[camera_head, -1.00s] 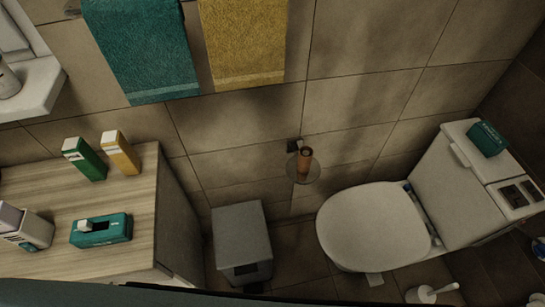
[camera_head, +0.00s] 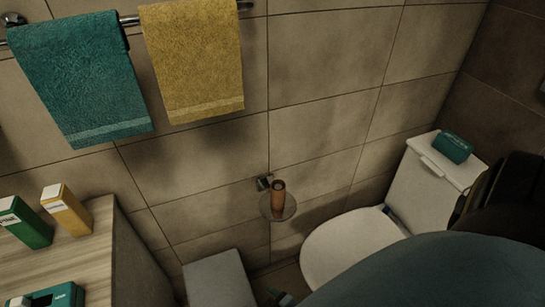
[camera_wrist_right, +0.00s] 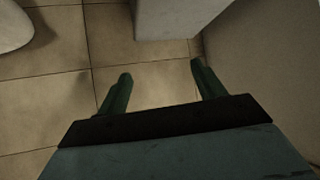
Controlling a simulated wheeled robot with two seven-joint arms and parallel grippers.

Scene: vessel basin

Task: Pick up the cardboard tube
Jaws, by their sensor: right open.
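The cardboard tube (camera_head: 278,191) is a small brown cylinder. It stands upright on a round glass shelf (camera_head: 279,212) held by a wall bracket, in the middle of the head view. It does not show in the right wrist view. My right gripper (camera_wrist_right: 161,72) is open in the right wrist view, with nothing between its two green fingers and the tiled floor beyond. In the head view my right arm fills the lower right, and its gripper cannot be made out clearly. My left gripper is in neither view now.
A teal towel (camera_head: 80,80) and a yellow towel (camera_head: 193,62) hang above left. A wooden counter (camera_head: 85,262) with cartons is at lower left, and a grey bin (camera_head: 218,280) at the bottom. The toilet (camera_head: 345,240) is right of the shelf, partly hidden by my arm.

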